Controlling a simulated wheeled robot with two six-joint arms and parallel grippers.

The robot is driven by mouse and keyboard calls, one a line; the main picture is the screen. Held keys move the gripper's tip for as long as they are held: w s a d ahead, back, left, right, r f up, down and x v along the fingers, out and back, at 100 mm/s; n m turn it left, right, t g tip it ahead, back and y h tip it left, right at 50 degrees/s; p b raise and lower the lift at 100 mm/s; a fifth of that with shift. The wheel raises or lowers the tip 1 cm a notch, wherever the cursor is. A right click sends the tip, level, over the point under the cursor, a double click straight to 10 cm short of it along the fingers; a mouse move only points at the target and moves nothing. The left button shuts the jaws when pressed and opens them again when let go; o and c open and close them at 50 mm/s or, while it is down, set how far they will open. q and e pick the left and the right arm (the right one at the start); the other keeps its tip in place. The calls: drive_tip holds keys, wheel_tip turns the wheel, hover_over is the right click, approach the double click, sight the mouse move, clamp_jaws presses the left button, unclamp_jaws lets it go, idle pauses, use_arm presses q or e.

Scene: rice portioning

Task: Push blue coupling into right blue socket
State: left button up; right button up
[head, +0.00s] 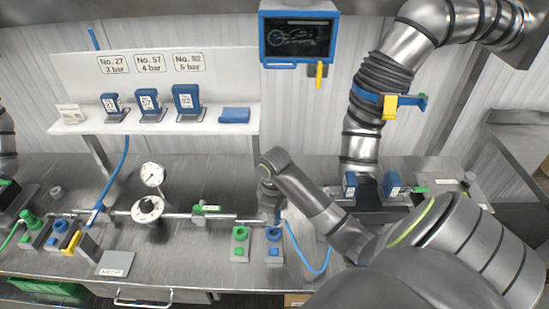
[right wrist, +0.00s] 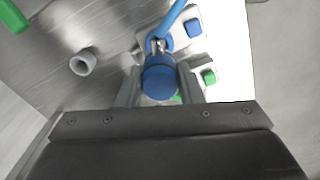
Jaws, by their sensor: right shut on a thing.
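My right gripper (right wrist: 160,88) is shut on the blue coupling (right wrist: 160,77), which has a blue hose (right wrist: 174,16) leading off it. In the head view, my right arm comes in from the right and its wrist points down over the right blue socket (head: 273,235). The blue hose (head: 308,259) loops down to the right of that socket. The coupling is mostly hidden behind my wrist in the head view. I cannot tell whether it touches the socket.
A green socket (head: 240,234) stands just left of the right blue socket. A pipe with a black valve (head: 148,209) and a gauge (head: 152,174) runs left of them. Another green socket (head: 31,220) and blue socket (head: 61,228) stand far left. A grey cup-like piece (right wrist: 83,62) lies nearby.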

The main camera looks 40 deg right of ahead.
drive_tip(key=shift+f, duration=0.2)
drive_tip(key=shift+f, duration=0.15)
drive_tip(key=shift+w+f+b, duration=0.1)
drive_tip(key=shift+f+b, duration=0.25)
drive_tip(key=shift+f, duration=0.2)
idle(0.4)
drive_tip(key=shift+f+p, duration=0.3)
drive_tip(key=shift+p, duration=0.05)
drive_tip(key=shift+f+b, duration=0.35)
drive_tip(key=shift+f, duration=1.55)
idle(1.5)
drive_tip(key=o, duration=1.6)
drive_tip(key=shift+o, duration=0.2)
drive_tip(key=shift+r, duration=0.15)
